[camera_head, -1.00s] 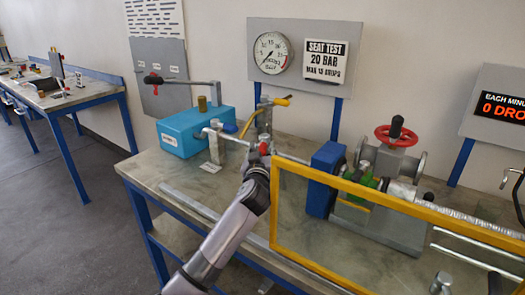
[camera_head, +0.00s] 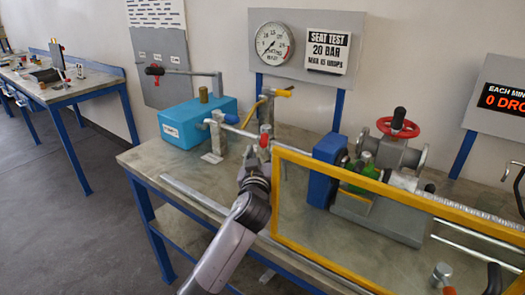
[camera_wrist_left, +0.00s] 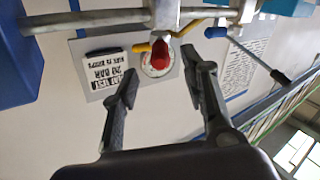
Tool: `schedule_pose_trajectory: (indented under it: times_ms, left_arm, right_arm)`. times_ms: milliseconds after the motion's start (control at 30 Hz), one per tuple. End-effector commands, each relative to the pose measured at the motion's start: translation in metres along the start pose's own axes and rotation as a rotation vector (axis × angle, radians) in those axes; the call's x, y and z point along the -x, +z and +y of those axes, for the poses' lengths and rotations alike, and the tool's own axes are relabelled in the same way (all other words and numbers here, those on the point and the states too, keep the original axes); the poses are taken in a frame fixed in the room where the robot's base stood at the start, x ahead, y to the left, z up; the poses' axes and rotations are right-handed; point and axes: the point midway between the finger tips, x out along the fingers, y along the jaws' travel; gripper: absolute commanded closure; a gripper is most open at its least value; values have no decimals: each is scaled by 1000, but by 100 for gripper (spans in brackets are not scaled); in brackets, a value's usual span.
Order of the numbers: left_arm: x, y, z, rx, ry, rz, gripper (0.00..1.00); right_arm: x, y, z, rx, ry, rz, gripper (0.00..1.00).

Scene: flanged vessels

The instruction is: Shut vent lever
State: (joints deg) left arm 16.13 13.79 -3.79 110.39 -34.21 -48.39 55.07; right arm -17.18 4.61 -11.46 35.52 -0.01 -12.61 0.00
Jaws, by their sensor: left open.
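Two levers stand on the pipe behind my left gripper: one with a yellow grip (camera_head: 284,92) and one with a blue grip (camera_head: 231,119). I cannot tell from any label which is the vent lever. A red knob (camera_head: 264,141) sits at the pipe's near side. My left gripper (camera_head: 252,155) is open and empty, just short of the red knob. In the left wrist view the red knob (camera_wrist_left: 160,58) shows between and beyond the fingers (camera_wrist_left: 160,74). The yellow lever (camera_wrist_left: 142,47) is beside it, and the blue grip (camera_wrist_left: 215,32) is near the right finger.
A yellow-framed guard (camera_head: 330,270) stands right of my left arm, before a blue block (camera_head: 325,170) and a red-wheeled valve (camera_head: 398,128). A blue box (camera_head: 190,125) with a long lever stands left. A gauge (camera_head: 273,43) hangs behind. The bench's front left is mostly clear.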

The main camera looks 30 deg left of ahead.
Motion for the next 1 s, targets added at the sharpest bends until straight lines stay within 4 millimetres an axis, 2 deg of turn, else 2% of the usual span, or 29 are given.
schedule_pose_trajectory:
  times_ms: [133,333,533,700,833,1000]
  left_arm:
    - [0,0,0,0,0,0,59]
    - [0,-2,-8,74,0,-30,72]
    - [6,-15,-44,443,17,-147,85]
    - [23,-36,-74,799,68,-211,96]
    - [35,-52,-89,966,109,-223,100]
    - [38,-60,-94,1044,134,-225,100]
  right_arm:
    - [0,0,0,0,0,0,60]
    - [4,0,0,0,0,0,60]
    - [19,-2,0,0,-1,0,60]
    - [30,-3,0,-1,-1,0,60]
    - [35,-3,0,-1,-1,0,60]
    - [36,-3,0,-1,-1,0,60]
